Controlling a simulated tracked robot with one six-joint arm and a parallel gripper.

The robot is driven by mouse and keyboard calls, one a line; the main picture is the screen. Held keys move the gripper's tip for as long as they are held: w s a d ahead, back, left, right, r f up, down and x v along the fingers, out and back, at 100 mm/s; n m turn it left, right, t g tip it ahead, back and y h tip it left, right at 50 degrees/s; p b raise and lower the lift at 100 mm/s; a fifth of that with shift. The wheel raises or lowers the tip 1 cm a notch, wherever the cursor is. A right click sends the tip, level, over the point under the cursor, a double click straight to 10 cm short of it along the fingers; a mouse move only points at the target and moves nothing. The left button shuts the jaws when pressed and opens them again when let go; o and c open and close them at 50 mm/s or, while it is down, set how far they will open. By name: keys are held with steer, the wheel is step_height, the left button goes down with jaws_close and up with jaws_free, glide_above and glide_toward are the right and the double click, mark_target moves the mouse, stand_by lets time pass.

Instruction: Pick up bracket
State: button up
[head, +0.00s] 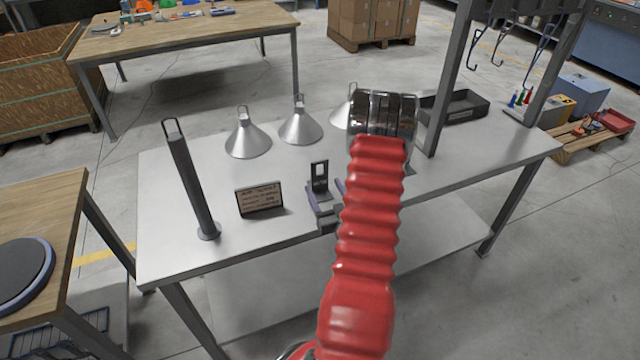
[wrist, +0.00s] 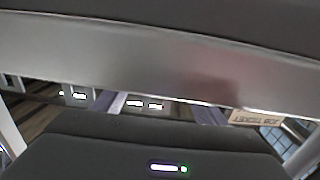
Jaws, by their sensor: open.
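A dark upright bracket (head: 320,176) with a rectangular opening stands in a grey-purple holder (head: 325,207) near the front edge of the grey bench (head: 285,222). My red arm passes just right of it in the head view. The dark, glossy end of my arm with my gripper (head: 385,115) is over the bench, beyond and to the right of the bracket, apart from it. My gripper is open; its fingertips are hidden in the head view.
A sign plate (head: 260,198) and a tall dark post (head: 190,180) stand left of the bracket. Several metal hoods (head: 247,137) sit behind. A black tray (head: 460,106) and a rack upright (head: 448,80) are to the right. The bench's left front corner is clear.

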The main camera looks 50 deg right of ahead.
mark_target(320, 181)
steer(key=shift+r+x, duration=0.15)
steer(key=shift+x, duration=0.95)
steer(key=shift+r+x, duration=0.1)
steer(key=shift+x, duration=1)
steer(key=shift+c, duration=0.6)
steer(key=c, duration=1.4)
